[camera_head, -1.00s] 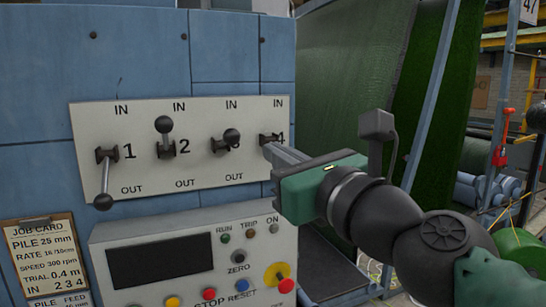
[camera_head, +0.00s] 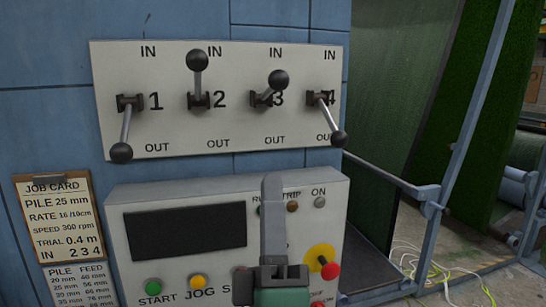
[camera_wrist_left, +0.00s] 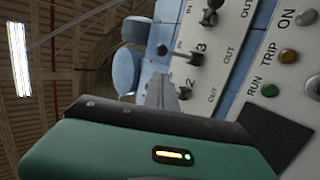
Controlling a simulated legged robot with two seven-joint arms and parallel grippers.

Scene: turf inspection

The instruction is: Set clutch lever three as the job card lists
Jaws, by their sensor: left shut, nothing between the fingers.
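Clutch lever three (camera_head: 278,80) on the white lever plate (camera_head: 180,142) leans up and to the right, its black knob between the IN and OUT labels. Lever one (camera_head: 121,152) points down to OUT. Lever two (camera_head: 197,62) points up to IN. Lever four (camera_head: 338,138) points down and right toward OUT. The job card (camera_head: 55,225) reads "IN 2 3 4". My left gripper (camera_head: 272,180) is shut and empty, fingers upward, below lever three and apart from it. In the left wrist view, its fingers (camera_wrist_left: 164,92) show near lever three's knob (camera_wrist_left: 162,50).
A control box (camera_head: 130,195) with a dark display and coloured buttons sits below the lever plate; my gripper covers part of it. A blue metal frame (camera_head: 465,130) and green turf (camera_head: 400,110) stand at the right. Yellow cables (camera_head: 440,275) lie on the floor.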

